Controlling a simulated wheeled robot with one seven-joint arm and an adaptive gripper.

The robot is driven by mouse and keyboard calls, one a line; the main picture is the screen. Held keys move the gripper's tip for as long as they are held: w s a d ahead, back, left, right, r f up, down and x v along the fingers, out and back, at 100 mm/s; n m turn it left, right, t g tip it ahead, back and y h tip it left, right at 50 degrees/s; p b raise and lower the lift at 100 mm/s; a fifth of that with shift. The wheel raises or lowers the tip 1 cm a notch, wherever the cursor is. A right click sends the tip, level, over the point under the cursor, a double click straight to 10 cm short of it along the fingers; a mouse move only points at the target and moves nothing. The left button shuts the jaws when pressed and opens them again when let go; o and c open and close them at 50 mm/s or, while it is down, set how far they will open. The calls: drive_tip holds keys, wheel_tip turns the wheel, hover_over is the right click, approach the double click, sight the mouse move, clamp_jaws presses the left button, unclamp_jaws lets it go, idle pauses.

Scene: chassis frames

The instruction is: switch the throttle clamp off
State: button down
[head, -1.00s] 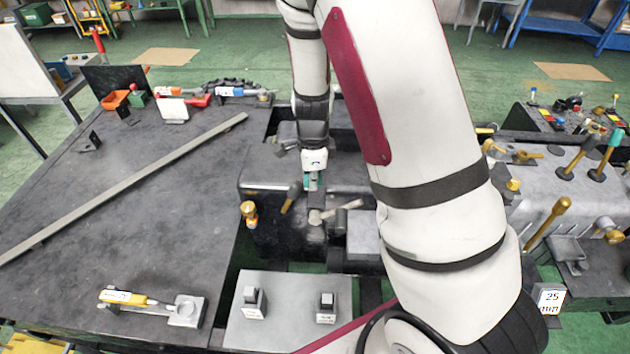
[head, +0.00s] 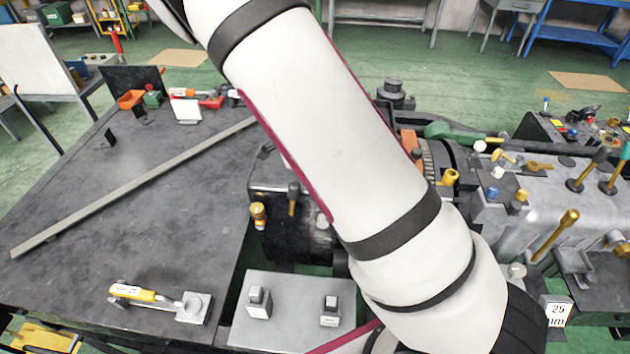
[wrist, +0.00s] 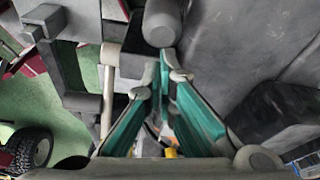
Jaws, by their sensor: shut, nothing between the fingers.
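No label that I can read names the throttle clamp, so I cannot tell which part it is. A yellow-handled clamp (head: 142,293) lies on the dark bench at the front left in the head view. A red-handled clamp (head: 212,101) is at the bench's back. My gripper (wrist: 165,72) shows in the wrist view with its teal fingers closed together at the tips, holding nothing. A grey rounded knob (wrist: 162,22) is just beyond the tips. A pale T-shaped lever (wrist: 108,90) stands left of the fingers. In the head view my arm hides the gripper.
A black block with a dark lever (head: 293,198) and a brass knob (head: 258,213) is left of my arm. A grey plate (head: 270,325) with two small switches is in front. Brass levers (head: 557,236) and a green handle (head: 462,133) are at right.

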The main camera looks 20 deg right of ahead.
drive_tip(key=shift+w+a+r+h, duration=0.1)
drive_tip(key=shift+w+a+h, duration=0.4)
drive_tip(key=shift+a, duration=0.25)
drive_tip(key=w+a+g+h+b, duration=0.2)
drive_tip(key=w+a+b, duration=0.1)
drive_tip(key=a, duration=0.2)
drive_tip(key=shift+a+h, duration=0.15)
drive_tip(key=shift+h, duration=0.25)
drive_tip(key=shift+a, duration=0.15)
